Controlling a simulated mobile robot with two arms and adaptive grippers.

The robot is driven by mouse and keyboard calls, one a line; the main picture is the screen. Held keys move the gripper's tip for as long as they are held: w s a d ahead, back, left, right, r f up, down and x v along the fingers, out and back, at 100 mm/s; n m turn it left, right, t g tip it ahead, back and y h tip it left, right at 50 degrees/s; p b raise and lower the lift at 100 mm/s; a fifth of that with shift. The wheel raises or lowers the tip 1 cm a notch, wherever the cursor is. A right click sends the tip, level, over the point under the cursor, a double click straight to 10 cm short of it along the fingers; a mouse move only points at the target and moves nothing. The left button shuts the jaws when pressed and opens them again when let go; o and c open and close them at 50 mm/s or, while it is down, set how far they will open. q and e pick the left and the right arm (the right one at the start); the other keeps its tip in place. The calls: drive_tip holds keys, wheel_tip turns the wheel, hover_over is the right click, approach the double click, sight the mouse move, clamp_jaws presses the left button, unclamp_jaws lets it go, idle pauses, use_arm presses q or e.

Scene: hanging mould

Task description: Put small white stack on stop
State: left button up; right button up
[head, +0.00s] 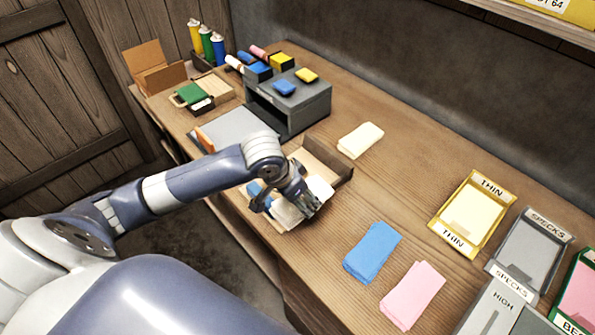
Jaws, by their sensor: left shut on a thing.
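My left gripper (311,207) is low over an open cardboard box (327,157) near the front edge of the bench. It is shut on a white stack (285,213), and its fingers and wrist hide part of it. Another white piece (320,188) shows just behind the fingers in the box. I cannot tell whether the held stack touches the box floor. A cream-white stack (360,140) lies on the bench behind the box. No thing marked as a stop can be read. My right gripper is not in view.
A blue stack (371,252) and a pink stack (412,294) lie right of the box. Labelled trays stand further right: yellow THIN (436,224), grey SPECKS (545,238), grey HIGH (485,316). A grey organiser (290,105) stands behind.

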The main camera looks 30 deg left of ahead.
use_arm(q)
drive_tip(key=w+a, duration=0.1)
drive_tip(key=w, duration=0.2)
drive_tip(key=w+a+p, duration=0.1)
drive_tip(key=w+a, duration=0.1)
drive_tip(key=w, duration=0.2)
drive_tip(key=w+a+f, duration=0.1)
drive_tip(key=w+a, duration=0.1)
drive_tip(key=w, duration=0.1)
drive_tip(key=shift+w+a, duration=0.1)
drive_tip(key=shift+w, duration=0.05)
wheel_tip(320, 180, down, 3)
drive_tip(key=shift+f+p, duration=0.2)
drive_tip(key=shift+p, duration=0.5)
drive_tip(key=shift+f, duration=0.1)
drive_tip(key=o, duration=1.1)
drive_tip(key=shift+f, duration=0.15)
drive_tip(key=v, duration=1.2)
drive_tip(key=shift+b, duration=0.4)
